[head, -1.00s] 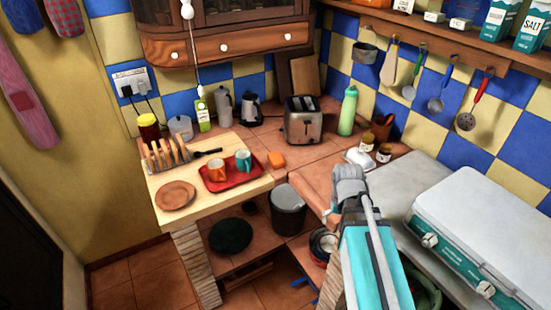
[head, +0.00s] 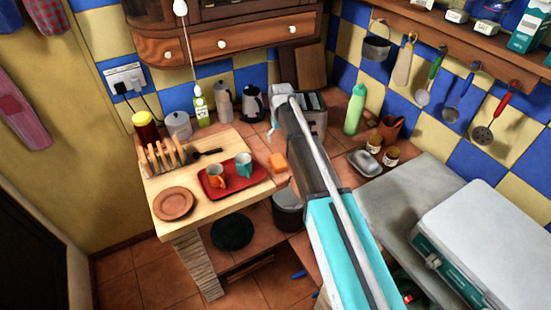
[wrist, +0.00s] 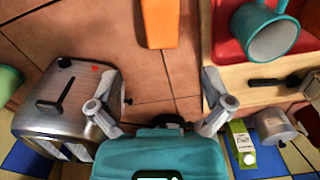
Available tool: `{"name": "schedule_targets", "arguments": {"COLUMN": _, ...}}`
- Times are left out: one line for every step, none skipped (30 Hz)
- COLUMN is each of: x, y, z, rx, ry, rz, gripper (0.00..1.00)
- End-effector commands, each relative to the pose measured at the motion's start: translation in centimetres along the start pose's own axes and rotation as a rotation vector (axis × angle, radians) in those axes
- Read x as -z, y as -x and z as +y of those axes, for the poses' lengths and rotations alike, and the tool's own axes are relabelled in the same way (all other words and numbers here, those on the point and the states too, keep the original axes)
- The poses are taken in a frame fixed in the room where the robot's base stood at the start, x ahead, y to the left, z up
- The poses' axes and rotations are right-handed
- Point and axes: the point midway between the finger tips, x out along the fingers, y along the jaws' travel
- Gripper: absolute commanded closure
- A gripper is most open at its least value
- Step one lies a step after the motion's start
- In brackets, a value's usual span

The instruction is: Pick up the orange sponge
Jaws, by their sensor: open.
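The orange sponge (head: 278,162) lies on the tiled counter, just right of the wooden worktop. It also shows at the top middle of the wrist view (wrist: 161,22), partly cut off by the frame edge. My gripper (wrist: 160,72) is open and empty, its two fingers spread on either side of bare tile. The sponge lies beyond the fingertips in that view, apart from them and roughly between their lines. In the head view my gripper is in front of the toaster, mostly hidden by my own arm, behind the sponge.
A steel toaster (wrist: 72,105) stands close to my left finger in the wrist view. A red tray (head: 210,191) with an orange mug (head: 216,177) and a teal mug (head: 244,165) sits left of the sponge. A green bottle (head: 354,110) stands right of the toaster.

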Motion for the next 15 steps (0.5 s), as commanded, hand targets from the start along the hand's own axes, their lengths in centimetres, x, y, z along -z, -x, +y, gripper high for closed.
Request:
{"name": "schedule_targets", "arguments": {"x": 0.4, "y": 0.1, "z": -0.2, "rx": 0.000, "ry": 0.004, "rz": 0.000, "gripper": 0.00}}
{"name": "schedule_targets", "arguments": {"x": 0.5, "y": 0.2, "z": -0.3, "rx": 0.000, "ry": 0.006, "rz": 0.000, "gripper": 0.00}}
{"name": "schedule_targets", "arguments": {"x": 0.6, "y": 0.2, "z": -0.4, "rx": 0.000, "ry": 0.009, "rz": 0.000, "gripper": 0.00}}
{"name": "schedule_targets", "arguments": {"x": 0.6, "y": 0.2, "z": -0.5, "rx": 0.000, "ry": 0.010, "rz": 0.000, "gripper": 0.00}}
{"name": "schedule_targets", "arguments": {"x": 0.7, "y": 0.2, "z": -0.6, "rx": 0.000, "ry": 0.011, "rz": 0.000, "gripper": 0.00}}
{"name": "schedule_targets", "arguments": {"x": 0.7, "y": 0.2, "z": -0.7, "rx": 0.000, "ry": 0.013, "rz": 0.000, "gripper": 0.00}}
{"name": "schedule_targets", "arguments": {"x": 0.7, "y": 0.1, "z": -0.7, "rx": 0.000, "ry": 0.014, "rz": 0.000, "gripper": 0.00}}
{"name": "schedule_targets", "arguments": {"x": 0.6, "y": 0.1, "z": -0.8, "rx": 0.000, "ry": 0.015, "rz": 0.000, "gripper": 0.00}}
{"name": "schedule_targets", "arguments": {"x": 0.6, "y": 0.1, "z": -0.9, "rx": 0.000, "ry": 0.016, "rz": 0.000, "gripper": 0.00}}
{"name": "schedule_targets", "arguments": {"x": 0.6, "y": 0.1, "z": -1.0, "rx": 0.000, "ry": 0.017, "rz": 0.000, "gripper": 0.00}}
{"name": "schedule_targets", "arguments": {"x": 0.7, "y": 0.1, "z": -1.0, "rx": 0.000, "ry": 0.017, "rz": 0.000, "gripper": 0.00}}
{"name": "schedule_targets", "arguments": {"x": 0.7, "y": 0.1, "z": -1.1, "rx": 0.000, "ry": 0.018, "rz": 0.000, "gripper": 0.00}}
{"name": "schedule_targets", "arguments": {"x": 0.7, "y": 0.1, "z": -1.1, "rx": 0.000, "ry": 0.019, "rz": 0.000, "gripper": 0.00}}
{"name": "schedule_targets", "arguments": {"x": 0.7, "y": 0.1, "z": -1.2, "rx": 0.000, "ry": 0.020, "rz": 0.000, "gripper": 0.00}}
{"name": "schedule_targets", "arguments": {"x": 0.7, "y": 0.1, "z": -1.2, "rx": 0.000, "ry": 0.020, "rz": 0.000, "gripper": 0.00}}
